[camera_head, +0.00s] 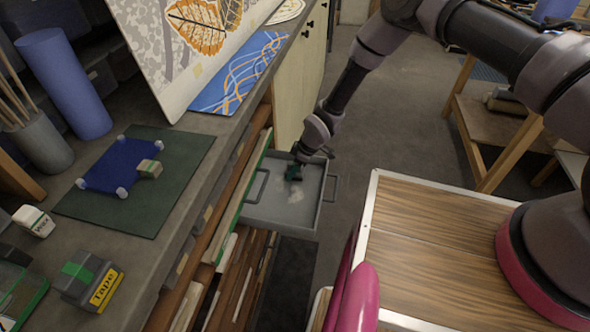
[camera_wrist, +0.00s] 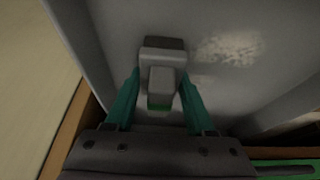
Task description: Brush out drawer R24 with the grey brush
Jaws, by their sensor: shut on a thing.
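An open grey drawer (camera_head: 262,214) sticks out from the bench front in the head view; no R24 label is readable. Its floor and wall fill much of the wrist view (camera_wrist: 275,85). A pale dusty patch (camera_wrist: 228,48) lies on the drawer floor, to the right of the brush in the wrist view. My gripper (camera_head: 293,172) is down in the drawer. In the wrist view its green fingers (camera_wrist: 160,88) are shut on the grey brush (camera_wrist: 163,55), which has a dark strip at its far edge. I cannot tell whether the bristles touch the floor.
The bench top left of the drawer holds a green mat (camera_head: 190,160) with a blue cloth (camera_head: 112,172), a Wax block (camera_head: 33,221) and a Tape box (camera_head: 103,287). A leaf-patterned panel (camera_head: 205,50) stands behind. A wood-topped cart (camera_head: 430,230) stands right; grey floor lies beyond the drawer.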

